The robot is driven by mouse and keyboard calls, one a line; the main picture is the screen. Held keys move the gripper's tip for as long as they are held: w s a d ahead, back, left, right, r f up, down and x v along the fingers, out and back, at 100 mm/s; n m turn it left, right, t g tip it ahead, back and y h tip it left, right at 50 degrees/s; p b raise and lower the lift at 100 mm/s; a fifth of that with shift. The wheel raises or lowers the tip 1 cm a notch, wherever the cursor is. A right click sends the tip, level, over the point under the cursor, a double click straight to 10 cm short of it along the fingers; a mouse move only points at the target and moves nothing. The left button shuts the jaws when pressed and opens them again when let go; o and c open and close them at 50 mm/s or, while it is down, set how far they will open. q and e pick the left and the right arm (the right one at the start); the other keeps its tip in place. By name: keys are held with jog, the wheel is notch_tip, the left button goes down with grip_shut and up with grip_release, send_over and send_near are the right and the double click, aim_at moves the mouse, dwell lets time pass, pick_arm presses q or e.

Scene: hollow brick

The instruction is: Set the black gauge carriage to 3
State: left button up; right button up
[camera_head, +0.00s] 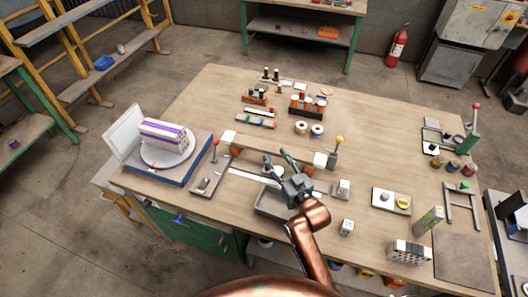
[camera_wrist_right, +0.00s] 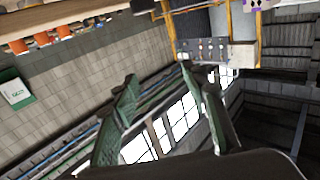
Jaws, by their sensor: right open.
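A long pale strip (camera_head: 255,177) that looks like a gauge scale lies near the middle of the table's front side. I cannot make out the black gauge carriage with certainty; my right gripper and wrist cover part of the strip. My right gripper (camera_head: 276,157) is open, its dark green fingers spread and pointing toward the far left above the strip, with nothing seen between them. In the right wrist view the open fingers (camera_wrist_right: 158,82) also show empty, with the room behind them. My left gripper is not in view.
A grey tray (camera_head: 270,205) sits under my right arm. A red-knobbed lever (camera_head: 214,150) stands left and a yellow-knobbed lever (camera_head: 336,150) right. A turntable (camera_head: 166,154) bears a striped brick at the left.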

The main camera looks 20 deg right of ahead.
notch_tip(320, 180, down, 8)
jog(key=b, duration=0.2)
jog(key=w, duration=0.4)
jog(key=w+a, duration=0.1)
jog(key=w, duration=0.1)
jog(key=shift+w+a+r+b, duration=0.1)
jog(key=shift+w+r+b, duration=0.05)
jog(key=shift+w+b, duration=0.15)
jog(key=shift+w+a, duration=0.1)
jog(key=shift+w, duration=0.3)
jog(key=c, duration=0.3)
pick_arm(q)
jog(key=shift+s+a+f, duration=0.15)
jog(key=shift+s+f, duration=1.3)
pick_arm(e)
grip_shut()
